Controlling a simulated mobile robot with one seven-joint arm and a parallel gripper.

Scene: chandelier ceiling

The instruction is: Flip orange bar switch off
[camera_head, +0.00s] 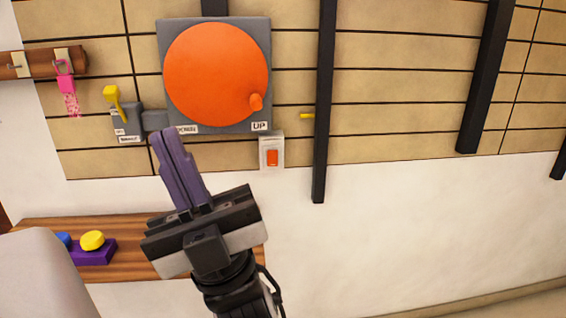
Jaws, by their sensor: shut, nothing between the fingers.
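A small white switch plate (272,143) is on the wall below the large dial, with an orange upright bar switch (272,158) in it. Which way the bar is tipped is too small to tell. My gripper (168,136) points up and left, its two purple fingers together with nothing between them. In the picture its tips lie left of the orange bar switch, below the dial's lower left corner. They overlap the edge of the dial's panel in view; I cannot tell whether they touch anything.
A large orange dial (212,72) with a knob sits on a grey panel marked "UP". A yellow lever (113,98) on a grey box and a pink hanging item (67,88) are left. A wooden shelf (135,232) holds a purple box (95,255). Black posts stand right.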

